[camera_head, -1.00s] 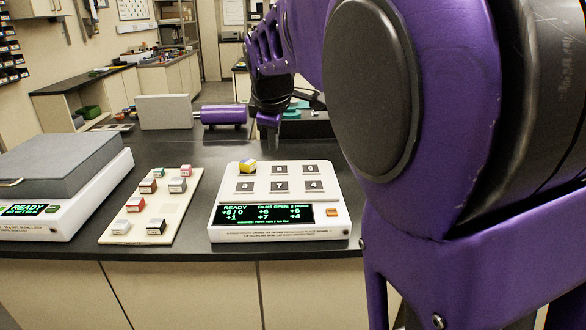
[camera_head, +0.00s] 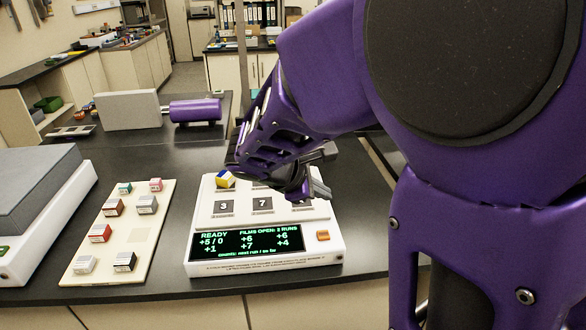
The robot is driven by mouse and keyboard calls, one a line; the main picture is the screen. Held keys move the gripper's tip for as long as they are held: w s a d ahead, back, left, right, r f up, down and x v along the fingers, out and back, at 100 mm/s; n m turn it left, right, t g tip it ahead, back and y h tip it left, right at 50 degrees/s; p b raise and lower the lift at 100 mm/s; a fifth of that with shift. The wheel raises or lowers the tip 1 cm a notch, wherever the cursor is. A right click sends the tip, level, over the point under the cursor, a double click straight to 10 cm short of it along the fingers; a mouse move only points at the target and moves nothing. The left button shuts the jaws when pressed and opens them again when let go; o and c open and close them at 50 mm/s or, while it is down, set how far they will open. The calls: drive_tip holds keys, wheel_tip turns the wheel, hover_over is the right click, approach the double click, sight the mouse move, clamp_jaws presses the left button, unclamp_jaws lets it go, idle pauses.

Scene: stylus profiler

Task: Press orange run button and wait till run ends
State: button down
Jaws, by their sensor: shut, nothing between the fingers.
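The white stylus profiler (camera_head: 215,268) sits near the front edge of the black bench. Its orange run button (camera_head: 323,236) is at the right of its front panel and is uncovered. The display (camera_head: 247,241) reads READY in green, with "FILMS OPEN: 2 RUNS" and several numbers. My gripper (camera_head: 322,190) is shut and empty. It appears above the right part of the plate, behind the button in the picture and apart from it. My wrist hides some of the numbered squares.
A cream tray (camera_head: 139,235) with several small coloured blocks lies left of the profiler. A white device with a grey lid (camera_head: 30,185) stands at the far left. A grey panel with a purple cylinder (camera_head: 195,111) is behind.

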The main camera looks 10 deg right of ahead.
drive_tip(key=b, duration=0.2)
hover_over(319, 236)
wheel_tip(319, 236, down, 8)
drive_tip(key=shift+r, duration=0.2)
drive_tip(key=shift+f+b, duration=0.6)
drive_tip(key=shift+b, duration=0.1)
drive_tip(key=shift+f, duration=0.1)
idle(1.3)
drive_tip(key=shift+f+b, duration=0.3)
drive_tip(key=shift+b, duration=0.1)
drive_tip(key=shift+f+b, duration=0.35)
drive_tip(key=shift+f, duration=0.05)
idle(0.4)
drive_tip(key=shift+r, duration=0.15)
drive_tip(key=shift+r+p, duration=0.65)
drive_tip(key=shift+r, duration=0.1)
drive_tip(key=shift+r+p, duration=1.75)
drive_tip(key=shift+r, duration=0.65)
